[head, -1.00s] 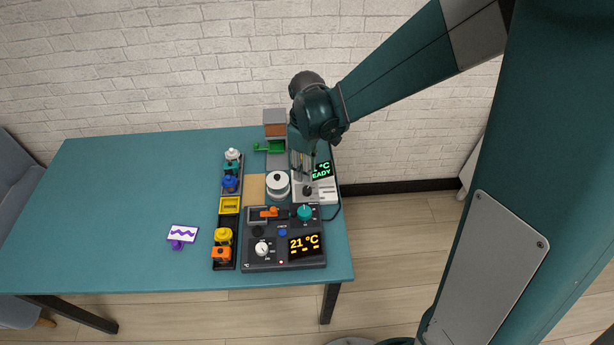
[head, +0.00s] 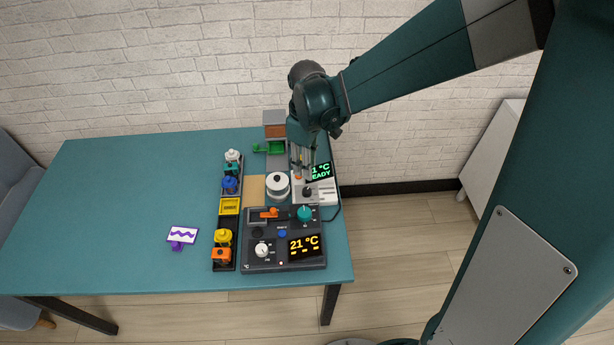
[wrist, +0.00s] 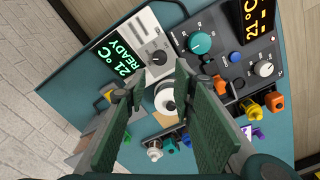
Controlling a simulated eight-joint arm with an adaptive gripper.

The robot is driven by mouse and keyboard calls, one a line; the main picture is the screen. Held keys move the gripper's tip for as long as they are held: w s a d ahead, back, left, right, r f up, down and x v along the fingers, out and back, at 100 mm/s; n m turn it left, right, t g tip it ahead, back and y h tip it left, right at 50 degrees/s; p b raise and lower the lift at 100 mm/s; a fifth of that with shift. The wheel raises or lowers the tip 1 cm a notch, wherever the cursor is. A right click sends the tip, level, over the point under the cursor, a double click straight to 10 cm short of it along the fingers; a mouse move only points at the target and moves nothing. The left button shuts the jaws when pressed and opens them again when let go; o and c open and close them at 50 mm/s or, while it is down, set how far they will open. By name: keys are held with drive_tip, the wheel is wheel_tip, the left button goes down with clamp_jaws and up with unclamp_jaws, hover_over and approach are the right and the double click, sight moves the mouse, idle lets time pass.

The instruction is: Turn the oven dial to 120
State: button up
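A dark grey control panel (head: 262,268) with an amber "21 °C" display stands near the table's front right. It carries a white dial (head: 262,249) at its lower left and a teal dial (head: 304,213) at its upper right. In the wrist view the teal dial (wrist: 199,43) and the white dial (wrist: 264,69) both have scale marks around them, too small to read. No label shows which one is the oven dial. My gripper (head: 303,165) is behind the panel, above the light grey unit. In the wrist view my gripper (wrist: 158,85) has its fingers apart, with nothing held.
The light grey unit (head: 328,196) has a green "READY" display and a black knob. A white round lidded pot (head: 277,181) stands left of it. A black rack (head: 226,204) holds several coloured pieces. The table's left side (head: 120,210) is mostly clear.

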sight(307, 191)
drive_tip(key=f+m+p, duration=0.1)
drive_tip(key=m, duration=0.8)
drive_tip(key=f+m+p, duration=0.1)
drive_tip(key=m, duration=0.9)
drive_tip(key=f+m, duration=0.1)
drive_tip(key=m, duration=0.8)
drive_tip(key=shift+s+f+m+t+p, duration=0.2)
drive_tip(key=shift+f+m+t+p, duration=0.1)
drive_tip(key=shift+p, duration=0.1)
drive_tip(key=m, duration=0.4)
drive_tip(key=shift+s+f+m, duration=0.1)
drive_tip(key=shift+f+m, duration=0.2)
drive_tip(key=shift+m, duration=0.1)
drive_tip(key=shift+f, duration=0.1)
drive_tip(key=shift+w+f+b, duration=0.2)
drive_tip(key=shift+f+b, duration=0.3)
drive_tip(key=shift+f, duration=3.25)
